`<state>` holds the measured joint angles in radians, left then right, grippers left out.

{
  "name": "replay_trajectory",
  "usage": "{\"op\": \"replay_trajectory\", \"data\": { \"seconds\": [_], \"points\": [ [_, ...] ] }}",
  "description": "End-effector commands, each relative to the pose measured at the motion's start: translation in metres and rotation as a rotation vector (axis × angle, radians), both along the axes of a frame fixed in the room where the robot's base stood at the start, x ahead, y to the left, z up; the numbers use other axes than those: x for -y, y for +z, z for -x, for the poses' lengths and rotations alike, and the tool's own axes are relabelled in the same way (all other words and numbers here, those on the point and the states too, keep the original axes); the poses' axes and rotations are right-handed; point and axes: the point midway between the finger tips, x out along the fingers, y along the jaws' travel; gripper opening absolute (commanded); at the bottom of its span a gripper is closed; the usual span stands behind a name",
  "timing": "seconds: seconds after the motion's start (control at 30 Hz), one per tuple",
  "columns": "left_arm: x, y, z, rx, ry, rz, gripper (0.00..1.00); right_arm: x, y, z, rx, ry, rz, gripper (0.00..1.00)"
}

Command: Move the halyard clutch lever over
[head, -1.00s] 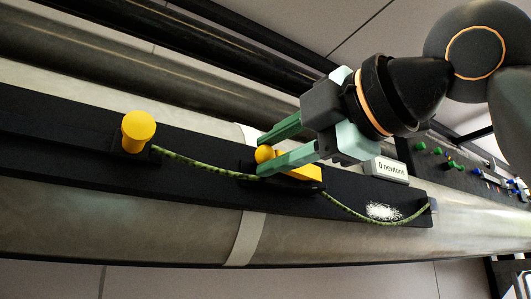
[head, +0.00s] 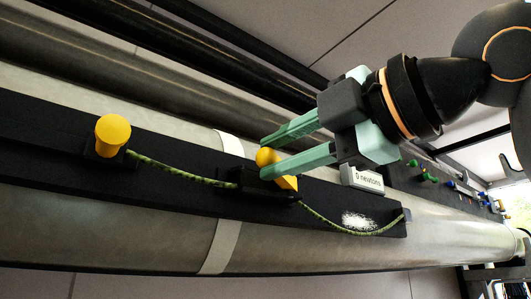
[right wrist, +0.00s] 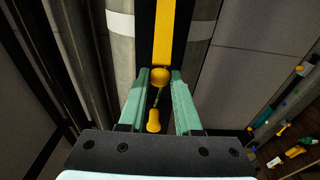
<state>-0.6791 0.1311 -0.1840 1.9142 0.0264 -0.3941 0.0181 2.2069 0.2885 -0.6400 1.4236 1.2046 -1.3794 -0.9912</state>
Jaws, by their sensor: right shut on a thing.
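The yellow halyard clutch lever (head: 287,183) has a round ball end and stands out from a black clutch body (head: 240,182) on a black rail. My right gripper (head: 265,157) is shut on the ball, with one green finger on each side. In the right wrist view the lever's yellow bar (right wrist: 165,35) runs away beyond the ball between the fingers. A green speckled rope (head: 180,170) runs through the clutch; the fingers hide part of the lever. My left gripper is not in view.
A yellow knob (head: 113,130) holds the rope's left end on the black rail (head: 60,150). A "0 newtons" display (head: 368,179) stands close behind the right gripper. Pale spars run along the rail, and a dark panel with coloured pieces (head: 430,172) lies to the right.

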Motion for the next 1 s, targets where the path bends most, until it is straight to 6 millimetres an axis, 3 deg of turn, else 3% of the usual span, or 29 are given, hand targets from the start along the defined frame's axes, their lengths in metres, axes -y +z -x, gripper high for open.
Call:
{"op": "replay_trajectory", "data": {
  "seconds": [0.47, 1.0],
  "points": [
    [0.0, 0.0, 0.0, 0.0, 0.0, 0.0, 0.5, 0.007, -0.001, 0.001, -0.001, -0.003, 0.001, 0.01],
    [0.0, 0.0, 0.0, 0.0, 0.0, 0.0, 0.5, 0.037, -0.001, 0.006, -0.001, -0.004, 0.0, 0.01]
  ]
}}
